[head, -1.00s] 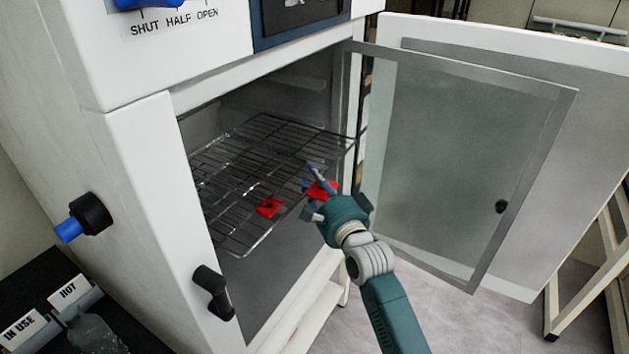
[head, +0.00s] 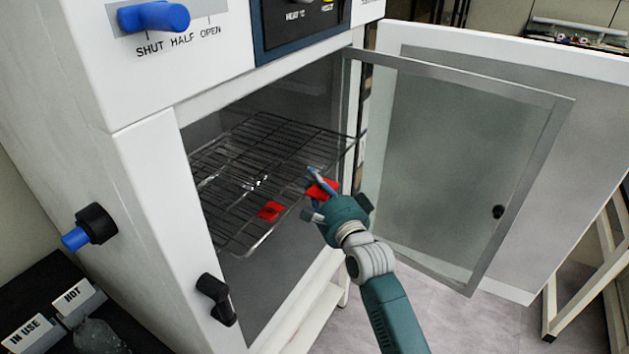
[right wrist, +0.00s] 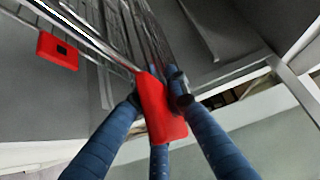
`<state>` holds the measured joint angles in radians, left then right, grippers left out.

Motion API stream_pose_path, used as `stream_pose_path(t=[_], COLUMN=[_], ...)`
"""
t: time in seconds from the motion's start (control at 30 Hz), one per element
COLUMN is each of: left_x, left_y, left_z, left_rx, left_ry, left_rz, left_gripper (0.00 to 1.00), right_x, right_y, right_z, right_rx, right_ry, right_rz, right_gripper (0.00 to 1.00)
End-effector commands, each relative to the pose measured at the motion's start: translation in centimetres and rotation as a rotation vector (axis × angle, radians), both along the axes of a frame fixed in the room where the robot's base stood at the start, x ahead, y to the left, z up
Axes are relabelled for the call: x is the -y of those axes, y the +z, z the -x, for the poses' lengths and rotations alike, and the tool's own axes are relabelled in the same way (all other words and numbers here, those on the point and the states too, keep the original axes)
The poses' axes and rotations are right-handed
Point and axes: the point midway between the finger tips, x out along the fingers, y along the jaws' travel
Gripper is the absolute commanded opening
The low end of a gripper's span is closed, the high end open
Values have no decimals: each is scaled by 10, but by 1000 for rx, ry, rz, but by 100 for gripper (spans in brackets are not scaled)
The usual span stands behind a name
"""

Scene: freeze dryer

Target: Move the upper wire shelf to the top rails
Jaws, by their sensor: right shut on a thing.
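The upper wire shelf (head: 225,165) is inside the open chamber, with its front edge towards the doorway. Two red grips are on its front edge: a left one (head: 270,211) and a right one (head: 324,190). My right gripper (head: 318,185) is shut on the right red grip; the right wrist view shows this grip (right wrist: 161,108) between the blue fingers. The left red grip (right wrist: 58,51) is free. Wire bars overlap inside, so I cannot tell clearly whether a second shelf lies below. The rails on the walls are hard to make out. My left gripper is not in view.
The glass inner door (head: 450,165) and white outer door (head: 590,150) stand open on the right, close to my right arm. A black latch (head: 216,298) and a blue-tipped valve (head: 90,226) stick out from the cabinet. HOT and IN USE signs stand at lower left.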

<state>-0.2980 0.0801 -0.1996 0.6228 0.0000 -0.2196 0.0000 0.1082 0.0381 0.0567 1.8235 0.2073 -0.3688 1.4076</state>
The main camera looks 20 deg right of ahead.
Motion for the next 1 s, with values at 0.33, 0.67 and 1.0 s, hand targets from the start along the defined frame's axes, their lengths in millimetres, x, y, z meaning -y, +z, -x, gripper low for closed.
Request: stream_pose_path(t=[0.33,0.67,1.0], left_x=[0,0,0], left_y=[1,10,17], left_z=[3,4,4], left_rx=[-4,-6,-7], left_ry=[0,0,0], left_rz=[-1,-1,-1], left_gripper=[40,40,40], right_x=[1,16,33], right_y=[5,5,6], right_z=[1,20,42], right_rx=[9,7,9], right_ry=[-1,0,-1], right_rz=[-4,-3,-3], right_gripper=[0,0,0])
